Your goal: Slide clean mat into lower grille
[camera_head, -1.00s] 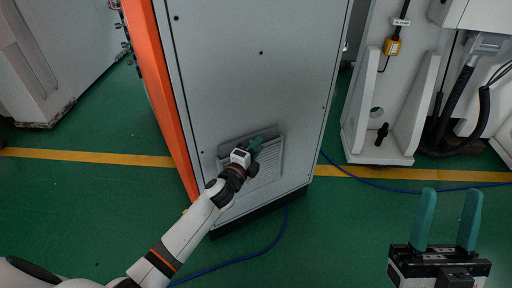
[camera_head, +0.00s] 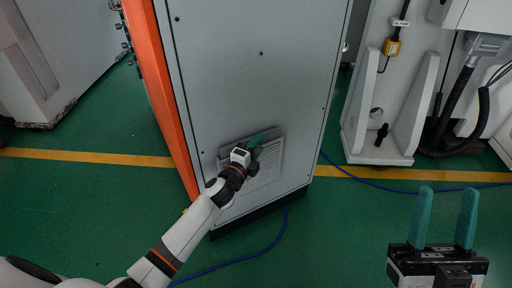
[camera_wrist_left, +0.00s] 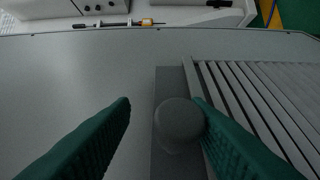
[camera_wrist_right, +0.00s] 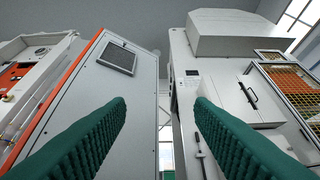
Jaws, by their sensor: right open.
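The lower grille (camera_head: 268,170) is a louvred panel low on the grey cabinet; its slats (camera_wrist_left: 262,95) fill the right of the left wrist view. A dark grey strip (camera_wrist_left: 170,76) with a round knob (camera_wrist_left: 178,126) lies along the grille's edge. I cannot tell whether this strip is the mat's edge or part of the grille. My left gripper (camera_head: 257,146) is at the grille, its fingers (camera_wrist_left: 165,104) apart on either side of the knob. The right finger overlaps the knob's edge; contact is unclear. My right gripper (camera_head: 444,220) is open and empty, away from the cabinet.
The tall cabinet (camera_head: 255,70) has an orange side (camera_head: 165,80). A blue cable (camera_head: 270,242) lies on the green floor near its base. A white machine (camera_head: 385,150) stands to the right.

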